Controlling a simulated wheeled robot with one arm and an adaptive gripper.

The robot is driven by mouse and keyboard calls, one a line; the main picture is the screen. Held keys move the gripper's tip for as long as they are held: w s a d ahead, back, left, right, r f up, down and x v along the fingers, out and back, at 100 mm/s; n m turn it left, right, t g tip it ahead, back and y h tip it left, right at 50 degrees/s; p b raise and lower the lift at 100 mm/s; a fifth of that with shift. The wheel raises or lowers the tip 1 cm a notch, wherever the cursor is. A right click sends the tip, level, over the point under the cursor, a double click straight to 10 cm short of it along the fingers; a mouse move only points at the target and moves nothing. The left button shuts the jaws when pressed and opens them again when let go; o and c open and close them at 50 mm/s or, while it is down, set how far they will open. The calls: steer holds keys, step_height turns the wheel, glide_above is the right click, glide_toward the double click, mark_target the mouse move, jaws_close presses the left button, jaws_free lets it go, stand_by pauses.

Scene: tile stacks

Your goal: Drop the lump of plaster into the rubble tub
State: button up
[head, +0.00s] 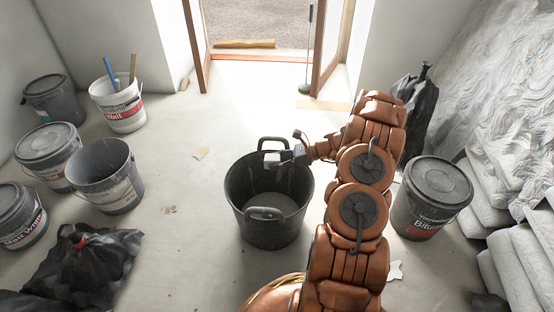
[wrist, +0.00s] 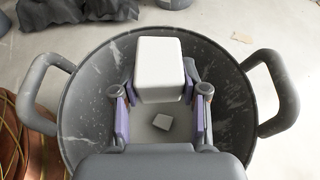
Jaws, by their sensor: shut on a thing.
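The lump of plaster (wrist: 159,68) is a white, block-shaped piece with rounded edges. My gripper (wrist: 160,100) is shut on it, with a finger on each side, and holds it above the rubble tub (wrist: 85,110). In the head view the tub (head: 240,195) is black, round and two-handled, standing upright on the floor. My gripper (head: 280,157) is over the tub's far part there, and the lump (head: 271,145) shows as a small pale patch at its tip. A small grey piece (wrist: 162,122) lies on the tub's bottom.
Several buckets stand at the left, including a white one (head: 118,108) with tools. A black bag (head: 85,262) lies at the front left. A lidded bucket (head: 432,200) stands right of the tub. Open floor lies between the tub and the doorway.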

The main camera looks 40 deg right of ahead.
steer(key=shift+f, duration=0.55)
steer(key=o, duration=1.3)
steer(key=v, duration=1.2)
